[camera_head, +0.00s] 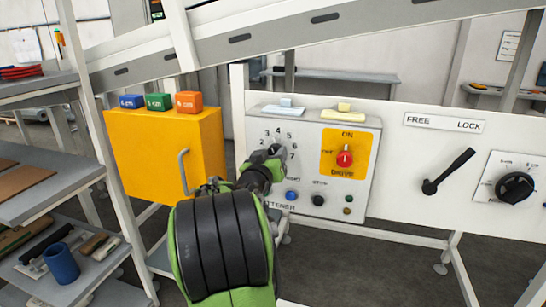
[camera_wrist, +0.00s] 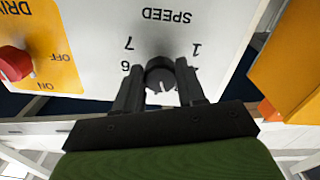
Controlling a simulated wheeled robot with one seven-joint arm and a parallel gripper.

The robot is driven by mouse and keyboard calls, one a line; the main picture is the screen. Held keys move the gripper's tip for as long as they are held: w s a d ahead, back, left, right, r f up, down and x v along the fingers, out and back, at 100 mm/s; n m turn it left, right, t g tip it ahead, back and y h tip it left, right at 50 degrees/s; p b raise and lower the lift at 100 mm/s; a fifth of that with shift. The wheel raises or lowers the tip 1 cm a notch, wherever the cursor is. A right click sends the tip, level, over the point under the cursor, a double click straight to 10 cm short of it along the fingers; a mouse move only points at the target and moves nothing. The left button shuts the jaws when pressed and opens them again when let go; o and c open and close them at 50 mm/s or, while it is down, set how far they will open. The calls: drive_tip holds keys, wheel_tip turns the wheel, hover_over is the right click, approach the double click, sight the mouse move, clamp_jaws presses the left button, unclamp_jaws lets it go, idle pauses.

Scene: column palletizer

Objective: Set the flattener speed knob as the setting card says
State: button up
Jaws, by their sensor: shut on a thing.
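The flattener speed knob (camera_wrist: 160,66) is a dark round knob on the pale control panel (camera_head: 222,148). My gripper (camera_wrist: 159,80) is shut on the knob, one black finger at each side. In the head view my gripper (camera_head: 268,160) reaches the dial and covers most of the knob. The numbers 3, 4 and 5 show above it in the head view; 6, 7 and 1 show upside down in the wrist view. The knob's pointer cannot be made out for certain. I cannot tell which sheet is the setting card; small papers hang at upper left (camera_head: 25,45) and upper right (camera_head: 509,45).
A red drive switch (camera_head: 344,158) on a yellow plate sits just right of the dial. A yellow cabinet (camera_head: 150,150) stands to the left, with blue, green and orange blocks on top. A black lever (camera_head: 448,172) and another black knob (camera_head: 515,187) are farther right.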

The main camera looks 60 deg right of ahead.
drive_tip(key=shift+n, duration=1.7)
drive_tip(key=shift+p, duration=0.3)
drive_tip(key=o, duration=1.1)
drive_tip(key=shift+c, duration=0.2)
drive_tip(key=s+a+b, duration=0.2)
drive_tip(key=a, duration=1.3)
drive_tip(key=shift+s+a, duration=0.3)
